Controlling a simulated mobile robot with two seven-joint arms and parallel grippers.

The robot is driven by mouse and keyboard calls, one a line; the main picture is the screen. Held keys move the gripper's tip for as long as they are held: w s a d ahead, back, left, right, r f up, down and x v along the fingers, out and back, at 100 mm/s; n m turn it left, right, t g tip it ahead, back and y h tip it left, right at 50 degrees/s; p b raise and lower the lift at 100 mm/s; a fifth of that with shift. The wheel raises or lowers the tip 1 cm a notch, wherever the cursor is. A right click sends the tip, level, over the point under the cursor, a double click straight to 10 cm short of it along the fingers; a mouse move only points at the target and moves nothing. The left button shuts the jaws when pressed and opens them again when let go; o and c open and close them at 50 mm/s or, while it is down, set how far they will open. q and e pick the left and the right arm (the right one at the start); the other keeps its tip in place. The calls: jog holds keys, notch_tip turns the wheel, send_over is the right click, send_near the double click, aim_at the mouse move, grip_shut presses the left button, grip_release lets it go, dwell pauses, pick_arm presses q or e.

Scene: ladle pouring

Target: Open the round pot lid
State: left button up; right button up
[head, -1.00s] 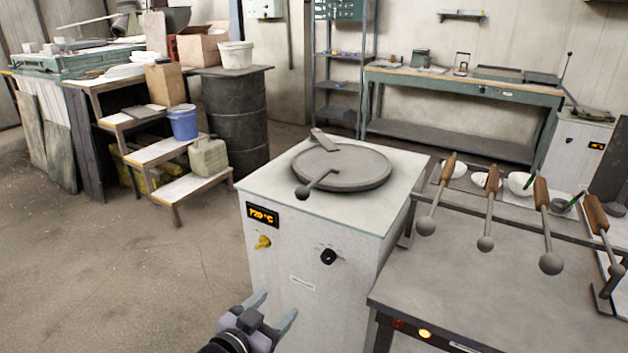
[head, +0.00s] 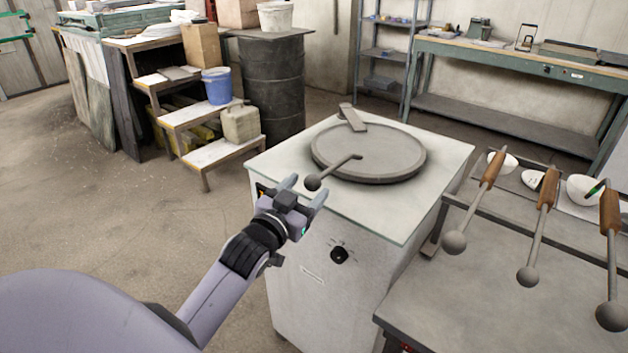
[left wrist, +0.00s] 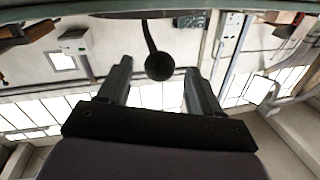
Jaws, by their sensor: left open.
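The round grey pot lid (head: 378,155) lies flat and closed on top of the white furnace cabinet (head: 430,185). A thin handle with a ball knob (head: 313,183) sticks out from the lid toward the front left. My left gripper (head: 305,190) is open, just in front of the cabinet's near left edge, with its fingers close around the knob in the picture. In the left wrist view the dark knob (left wrist: 159,67) hangs between and beyond the two open fingers (left wrist: 158,85); I see no contact. My right gripper is not in view.
On the right, a metal table (head: 490,290) carries a rack of ladles with wooden handles (head: 547,190). Step shelves with a blue bucket (head: 217,86) and a black barrel (head: 272,85) stand behind on the left. The floor at the left is clear.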

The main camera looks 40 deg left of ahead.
pick_arm(q)
jog(key=shift+w+a, duration=0.15)
jog(key=shift+w, duration=1.65)
grip_shut()
